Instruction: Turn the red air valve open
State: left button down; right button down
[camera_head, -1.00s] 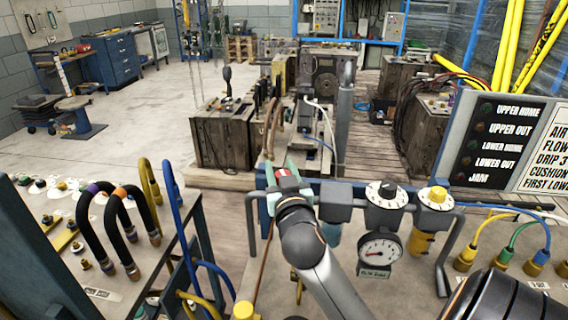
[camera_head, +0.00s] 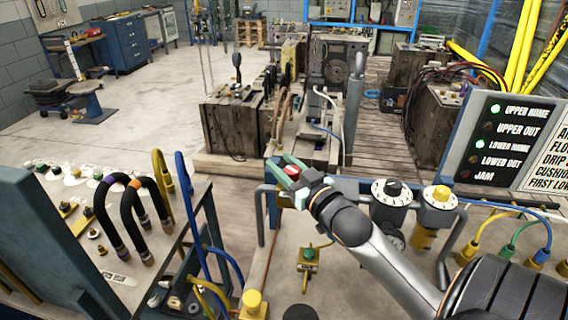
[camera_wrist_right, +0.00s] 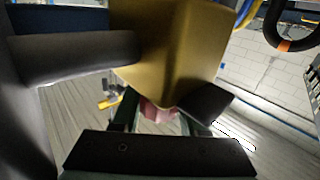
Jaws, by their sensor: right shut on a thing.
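The red air valve (camera_head: 291,171) sits at the left end of the air unit, at the middle of the head view. My right gripper (camera_head: 286,167) has its green fingers on either side of the red handle and is shut on it. My right arm reaches it from the lower right. In the right wrist view the handle shows as a pinkish red piece (camera_wrist_right: 158,111) between the fingers, under a brass-coloured block (camera_wrist_right: 172,45). The fingers hide part of the handle. My left gripper is not in view.
Right of the valve stand a white dial (camera_head: 391,192) and a yellow-topped unit (camera_head: 439,197). A lamp panel (camera_head: 515,140) shows green at upper home and lower home. A hose bench (camera_head: 128,270) stands at left. Grey rails flank the air unit.

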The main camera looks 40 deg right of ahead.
jog(key=shift+r, duration=0.1)
jog(key=shift+c, duration=2.2)
grip_release()
